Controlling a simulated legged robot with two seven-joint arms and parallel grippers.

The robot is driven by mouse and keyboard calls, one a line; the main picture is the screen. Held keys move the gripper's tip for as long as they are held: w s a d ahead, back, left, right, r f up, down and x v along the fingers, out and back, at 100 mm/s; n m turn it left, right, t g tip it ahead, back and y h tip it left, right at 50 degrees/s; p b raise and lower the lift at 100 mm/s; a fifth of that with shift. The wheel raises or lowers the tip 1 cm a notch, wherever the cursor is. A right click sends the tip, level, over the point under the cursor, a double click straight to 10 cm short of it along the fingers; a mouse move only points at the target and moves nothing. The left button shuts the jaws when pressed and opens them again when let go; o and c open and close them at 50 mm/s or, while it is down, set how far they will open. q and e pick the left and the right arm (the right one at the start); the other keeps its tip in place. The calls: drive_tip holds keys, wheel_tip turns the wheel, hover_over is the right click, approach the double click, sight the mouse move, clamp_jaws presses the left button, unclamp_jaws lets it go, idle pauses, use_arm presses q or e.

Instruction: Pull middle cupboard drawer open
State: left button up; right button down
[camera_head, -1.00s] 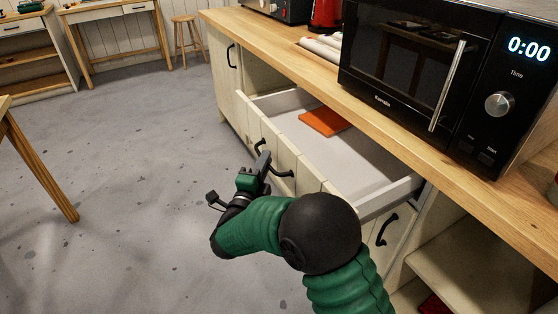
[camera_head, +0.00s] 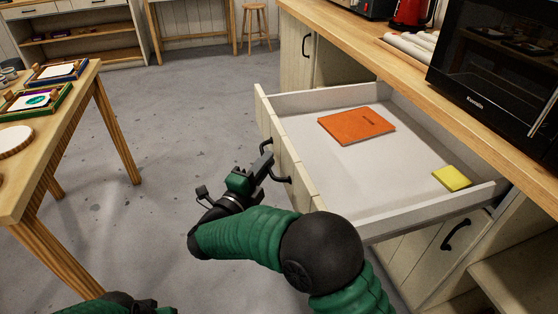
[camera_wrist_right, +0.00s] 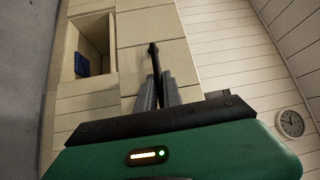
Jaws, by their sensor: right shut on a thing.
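The middle cupboard drawer (camera_head: 290,165) is pulled far out under the worktop. An orange book (camera_head: 357,125) and a yellow pad (camera_head: 451,178) lie inside it. Its black handle (camera_head: 281,179) is on the outer front. My right gripper (camera_head: 264,165) is shut on the handle. In the right wrist view the gripper (camera_wrist_right: 157,92) points at the pale front with its fingers closed around the dark handle (camera_wrist_right: 153,55). At the bottom left of the head view a dark green and black part of mine shows, but no left fingers can be made out.
A black microwave (camera_head: 490,85) and a red kettle (camera_head: 409,12) stand on the wooden worktop (camera_head: 380,65). A wooden table (camera_head: 62,130) with small framed items stands at the left. The grey floor (camera_head: 180,130) between is clear. A lower cupboard handle (camera_head: 456,234) is at the right.

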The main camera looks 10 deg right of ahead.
drive_tip(key=shift+f, duration=0.3)
drive_tip(key=c, duration=1.5)
unclamp_jaws()
drive_tip(key=shift+r, duration=0.15)
